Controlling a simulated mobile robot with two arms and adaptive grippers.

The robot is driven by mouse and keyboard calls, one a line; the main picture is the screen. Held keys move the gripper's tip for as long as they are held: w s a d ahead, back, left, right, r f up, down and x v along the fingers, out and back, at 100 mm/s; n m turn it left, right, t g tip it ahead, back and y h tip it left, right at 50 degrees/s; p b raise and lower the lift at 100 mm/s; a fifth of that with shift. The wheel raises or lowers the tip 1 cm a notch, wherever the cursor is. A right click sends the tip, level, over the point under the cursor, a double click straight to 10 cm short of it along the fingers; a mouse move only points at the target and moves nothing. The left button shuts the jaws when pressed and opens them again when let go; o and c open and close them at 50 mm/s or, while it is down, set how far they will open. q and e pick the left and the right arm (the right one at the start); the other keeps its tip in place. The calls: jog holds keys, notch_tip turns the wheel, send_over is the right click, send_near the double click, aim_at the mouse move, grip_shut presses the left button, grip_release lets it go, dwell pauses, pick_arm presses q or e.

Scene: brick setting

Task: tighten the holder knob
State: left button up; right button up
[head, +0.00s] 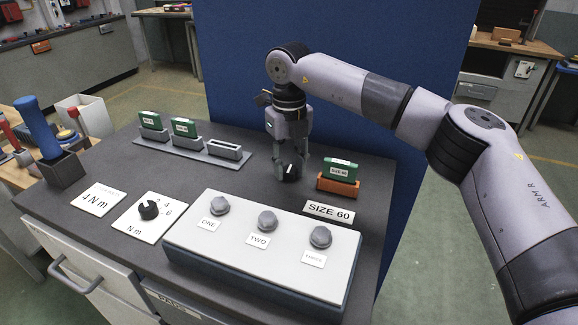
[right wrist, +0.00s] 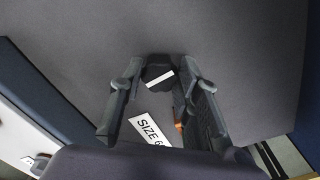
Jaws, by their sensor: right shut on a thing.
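A black knob (head: 291,174) with a white stripe stands on the dark tabletop, left of the orange holder (head: 340,186). My right gripper (head: 289,165) points down from above and is shut on this knob. In the right wrist view my right gripper (right wrist: 160,88) has a finger on each side of the knob (right wrist: 157,77), and the white stripe shows between them. The orange holder carries a green block (head: 342,169) marked with a size label; only a sliver of orange shows in the right wrist view. My left gripper is not in view.
A panel (head: 255,246) with several grey bolts marked ONE, TWO, THREE lies at the front. A blue-handled tool (head: 36,127) stands in a dark box. Green blocks sit on a grey rack (head: 180,150) behind.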

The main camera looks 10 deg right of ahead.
aim_at(289, 168)
jog(key=m+b, duration=0.1)
jog(key=m, duration=0.5)
jog(key=shift+m, duration=0.3)
dwell(0.4)
jog(key=o, duration=1.1)
jog(key=shift+o, duration=0.2)
notch_tip(289, 168, up, 12)
